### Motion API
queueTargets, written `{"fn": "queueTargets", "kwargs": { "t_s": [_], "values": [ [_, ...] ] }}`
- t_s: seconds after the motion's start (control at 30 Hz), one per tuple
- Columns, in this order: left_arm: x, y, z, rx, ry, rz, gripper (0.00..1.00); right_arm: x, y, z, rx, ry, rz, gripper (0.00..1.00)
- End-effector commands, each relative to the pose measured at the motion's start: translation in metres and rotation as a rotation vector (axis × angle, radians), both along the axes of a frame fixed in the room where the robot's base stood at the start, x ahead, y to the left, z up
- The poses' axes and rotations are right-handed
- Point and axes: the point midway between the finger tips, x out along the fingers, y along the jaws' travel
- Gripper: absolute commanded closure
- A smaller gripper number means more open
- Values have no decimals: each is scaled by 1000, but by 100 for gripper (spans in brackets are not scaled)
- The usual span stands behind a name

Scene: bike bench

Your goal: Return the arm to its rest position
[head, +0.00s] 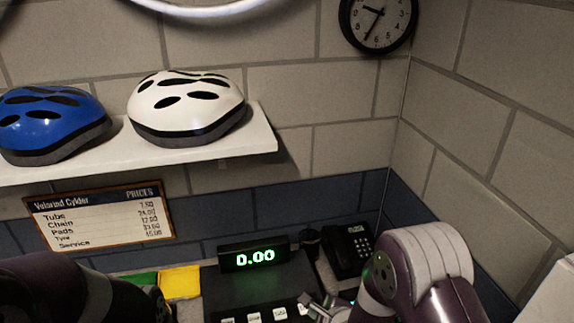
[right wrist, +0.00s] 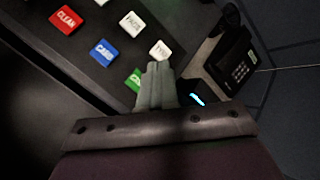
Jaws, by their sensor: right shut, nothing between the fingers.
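My right arm comes in at the lower right of the head view. My right gripper (head: 322,308) is small and partly cut off at the bottom edge there, close to the cash register (head: 215,287). In the right wrist view my right gripper (right wrist: 158,70) has its fingers together with nothing between them. The fingertips show over or beside the register's white and green keys; I cannot tell whether they touch. My left arm shows dark at the lower left of the head view, and its gripper is out of sight.
The register display (head: 254,257) reads 0.00. A black phone (head: 348,250) stands close to my right arm. Yellow (head: 180,282) and green (head: 140,279) items lie left of the register. A shelf (head: 262,140) holds a blue helmet (head: 45,122) and a white helmet (head: 187,105).

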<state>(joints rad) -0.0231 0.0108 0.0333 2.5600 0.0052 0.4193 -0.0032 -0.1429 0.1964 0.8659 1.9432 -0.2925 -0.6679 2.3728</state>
Motion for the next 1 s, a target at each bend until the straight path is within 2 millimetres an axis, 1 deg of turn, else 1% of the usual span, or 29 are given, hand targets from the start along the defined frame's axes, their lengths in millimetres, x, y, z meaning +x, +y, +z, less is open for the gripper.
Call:
{"fn": "queueTargets", "kwargs": {
  "t_s": [0.07,0.13,0.17,0.2,0.27,0.3,0.37,0.4,0.47,0.5,0.53,0.57,0.6,0.7,1.0],
  "values": [
    [0,0,0,0,0,0,100,-4,-2,-5,-104,-6,94,100],
    [0,0,0,0,0,0,100,-22,-11,-19,-291,29,268,100],
    [0,0,0,0,0,0,100,-33,-17,-24,-387,54,367,100],
    [0,0,-1,0,0,0,100,-46,-24,-28,-515,86,521,100],
    [0,0,-11,0,0,0,100,-66,-37,-34,-686,134,771,100],
    [0,0,-20,0,0,0,100,-80,-46,-36,-779,161,946,100],
    [0,0,-38,0,0,0,100,-101,-58,-38,-880,194,1210,100],
    [0,0,-50,0,0,0,100,-115,-64,-38,-922,203,1381,100],
    [0,0,-72,0,0,0,100,-137,-72,-38,-950,202,1616,100],
    [0,0,-89,0,0,0,100,-152,-77,-40,-952,187,1750,100],
    [0,0,-105,0,0,0,100,-161,-79,-43,-951,169,1825,100],
    [0,0,-118,0,1,0,100,-167,-81,-44,-950,154,1859,100],
    [0,0,-128,0,1,0,100,-168,-83,-42,-958,145,1834,100],
    [0,0,-137,0,1,0,100,-157,-86,-36,-1012,109,1773,100],
    [0,0,-132,0,-1,0,100,-155,-87,-31,-1014,110,1766,100]
  ]
}}
